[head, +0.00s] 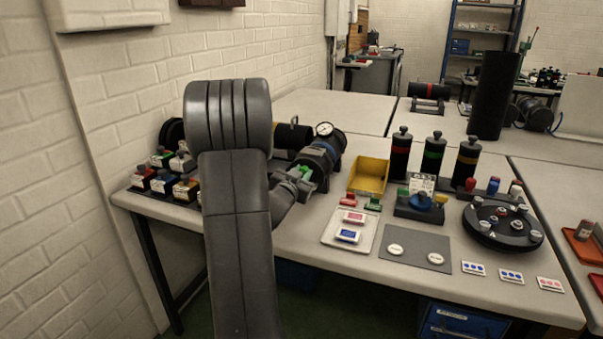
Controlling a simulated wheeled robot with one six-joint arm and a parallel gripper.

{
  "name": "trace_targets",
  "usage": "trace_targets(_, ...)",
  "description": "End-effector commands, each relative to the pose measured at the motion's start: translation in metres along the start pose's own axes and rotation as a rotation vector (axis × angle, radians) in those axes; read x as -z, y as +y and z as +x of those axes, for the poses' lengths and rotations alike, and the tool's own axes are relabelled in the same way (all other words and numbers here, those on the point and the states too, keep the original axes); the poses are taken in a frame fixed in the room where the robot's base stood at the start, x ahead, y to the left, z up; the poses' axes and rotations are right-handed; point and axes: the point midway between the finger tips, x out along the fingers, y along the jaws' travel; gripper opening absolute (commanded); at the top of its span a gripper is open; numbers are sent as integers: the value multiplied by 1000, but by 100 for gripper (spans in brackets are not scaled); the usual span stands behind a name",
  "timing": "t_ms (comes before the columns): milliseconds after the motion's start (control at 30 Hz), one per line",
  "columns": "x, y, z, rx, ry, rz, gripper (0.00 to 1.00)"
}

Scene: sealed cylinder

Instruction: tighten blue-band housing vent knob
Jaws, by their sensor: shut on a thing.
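The blue-band housing (325,148) is a dark cylinder lying on its side on the table, with a blue ring around it and a round white-faced gauge on top. My arm reaches in from the front, and my gripper (304,175), with green at its fingers, is at the near left end of this housing. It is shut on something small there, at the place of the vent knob. The fingers and wrist hide the knob, so its shape and how far it is turned do not show.
Another dark cylinder (293,135) lies just behind my wrist. Small coloured-label blocks (185,188) stand left of my arm. A yellow bin (369,175), three upright banded cylinders (433,155) and a round black turntable (503,224) are to the right. A grey mat (419,258) lies in front.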

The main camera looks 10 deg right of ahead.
Motion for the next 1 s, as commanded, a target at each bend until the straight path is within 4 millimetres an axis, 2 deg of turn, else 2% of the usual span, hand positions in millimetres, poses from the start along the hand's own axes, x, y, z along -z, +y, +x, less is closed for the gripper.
trace_targets(367, -1, 0, 0, 0, -2, -6, 1)
trace_targets(400, -1, 0, 0, 0, -2, -6, 28)
trace_targets(500, -1, 0, 0, 0, -1, -6, 45)
trace_targets(833, 0, 0, -3, 0, -1, -5, 45)
trace_targets(1000, 0, -1, -25, 1, -1, -4, 45)
